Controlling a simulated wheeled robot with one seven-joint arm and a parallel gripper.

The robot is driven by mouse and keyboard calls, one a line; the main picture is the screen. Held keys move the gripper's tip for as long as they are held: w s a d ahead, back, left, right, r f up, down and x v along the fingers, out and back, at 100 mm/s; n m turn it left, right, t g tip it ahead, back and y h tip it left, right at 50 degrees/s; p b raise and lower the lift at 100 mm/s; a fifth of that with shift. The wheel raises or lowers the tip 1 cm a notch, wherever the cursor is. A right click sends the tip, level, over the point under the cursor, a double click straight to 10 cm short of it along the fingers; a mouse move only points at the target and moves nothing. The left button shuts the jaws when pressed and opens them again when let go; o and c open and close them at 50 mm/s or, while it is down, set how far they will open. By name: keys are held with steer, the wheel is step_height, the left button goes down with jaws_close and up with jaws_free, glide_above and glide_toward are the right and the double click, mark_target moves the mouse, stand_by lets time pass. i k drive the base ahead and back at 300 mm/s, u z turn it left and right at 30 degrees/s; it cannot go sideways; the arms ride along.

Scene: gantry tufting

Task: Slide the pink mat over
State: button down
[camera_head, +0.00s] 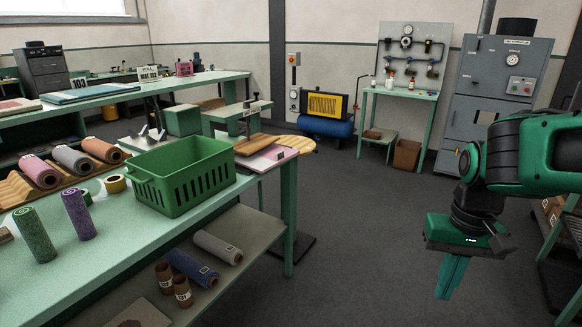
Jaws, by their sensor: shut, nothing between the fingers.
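A flat pink mat (264,160) lies at the far right end of the green bench, behind the green basket (182,178). Its left part is partly hidden by the basket and a tan piece (252,143) beside it. Another flat pinkish sheet (15,105) lies on the back bench at far left. My gripper (447,296) hangs pointing down over the floor, well to the right of the bench and apart from the mat. Its green fingers are shut and hold nothing.
A rounded wooden board (297,144) juts at the bench's right end. The grey floor (350,230) between bench and gripper is clear.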

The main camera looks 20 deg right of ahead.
mark_target(261, 161)
steer(key=z, duration=0.65)
steer(key=i, duration=1.35)
steer(key=u, duration=0.6)
steer(key=i, duration=0.5)
steer(key=u, duration=0.2)
